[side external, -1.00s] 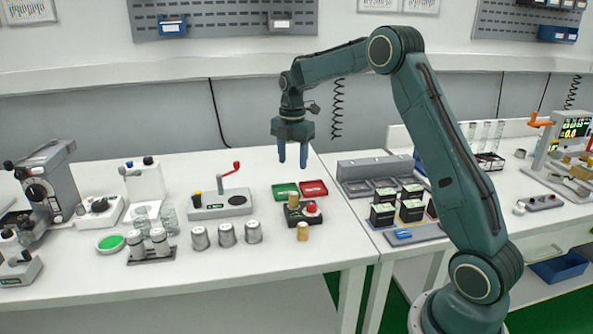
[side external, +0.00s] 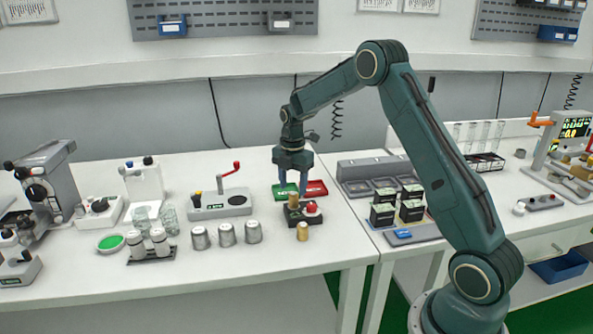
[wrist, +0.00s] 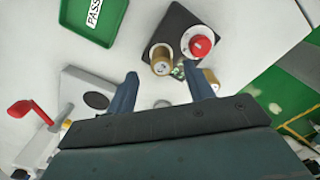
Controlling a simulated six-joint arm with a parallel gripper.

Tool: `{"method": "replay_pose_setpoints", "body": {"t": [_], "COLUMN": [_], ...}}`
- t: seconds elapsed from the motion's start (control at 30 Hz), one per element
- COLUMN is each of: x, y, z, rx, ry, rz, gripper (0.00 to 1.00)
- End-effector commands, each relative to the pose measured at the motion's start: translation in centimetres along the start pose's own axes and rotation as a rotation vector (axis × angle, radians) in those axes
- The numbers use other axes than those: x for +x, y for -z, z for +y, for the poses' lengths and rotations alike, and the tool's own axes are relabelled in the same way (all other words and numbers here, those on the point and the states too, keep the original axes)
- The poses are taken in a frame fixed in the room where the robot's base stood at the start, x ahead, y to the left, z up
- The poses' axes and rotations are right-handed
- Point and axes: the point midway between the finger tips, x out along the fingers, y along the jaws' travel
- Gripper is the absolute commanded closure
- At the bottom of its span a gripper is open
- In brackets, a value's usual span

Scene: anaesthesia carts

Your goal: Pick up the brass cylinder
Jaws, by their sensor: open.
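One brass cylinder (side external: 294,200) stands upright on a black block beside a red button. In the wrist view the cylinder (wrist: 162,62) shows just beyond the gap between my fingertips, near its middle. My gripper (side external: 293,190) is open and empty, pointing down. In the side view its fingers overlap the area just above and behind the cylinder on the block; I see no contact.
The black block (wrist: 182,32) carries the red button (wrist: 200,46), close to the cylinder. A green tray (side external: 281,190) and a red tray (side external: 318,187) lie behind the block. A crank device (side external: 220,204) and several metal cups (side external: 227,235) stand to the left. The table's front edge is close.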

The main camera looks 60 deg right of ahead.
Motion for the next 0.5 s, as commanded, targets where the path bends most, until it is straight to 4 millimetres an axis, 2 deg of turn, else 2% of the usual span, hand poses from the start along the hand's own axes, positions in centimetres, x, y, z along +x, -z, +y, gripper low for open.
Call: {"method": "replay_pose_setpoints", "body": {"t": [0.3,0.5], "x": [3.5,4.7], "y": [0.0,0.0], "z": [-0.3,-0.3], "rx": [0.000,0.000], "ry": [0.003,0.001], "rz": [0.001,0.001], "gripper": [0.48,0.48]}}
